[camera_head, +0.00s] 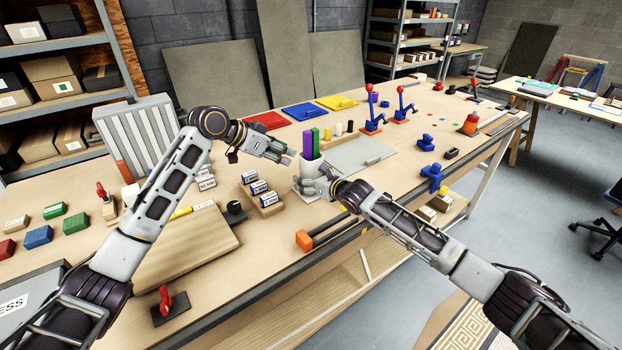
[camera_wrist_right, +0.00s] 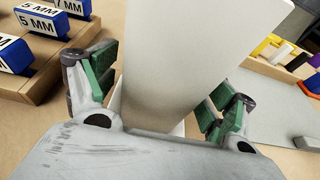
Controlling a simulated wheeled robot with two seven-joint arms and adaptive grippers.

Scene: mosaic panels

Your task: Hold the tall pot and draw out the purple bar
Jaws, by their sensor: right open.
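The tall white pot (camera_head: 311,171) stands upright on the bench, with the purple bar (camera_head: 307,145) and a green bar (camera_head: 315,141) sticking up out of it. My right gripper (camera_head: 323,186) is low at the pot, open. In the right wrist view the pot (camera_wrist_right: 172,65) stands between the green finger pads (camera_wrist_right: 160,92), with a gap visible at the left finger; contact on the right side is unclear. My left gripper (camera_head: 289,156) is just left of the bars near the pot's rim, its fingers apart and empty. The bars' lower ends are hidden in the pot.
A wooden holder with several blue-and-white labelled blocks (camera_head: 260,190) stands left of the pot. A grey panel (camera_head: 358,156) lies to its right. Red, blue and yellow trays (camera_head: 305,111) lie behind.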

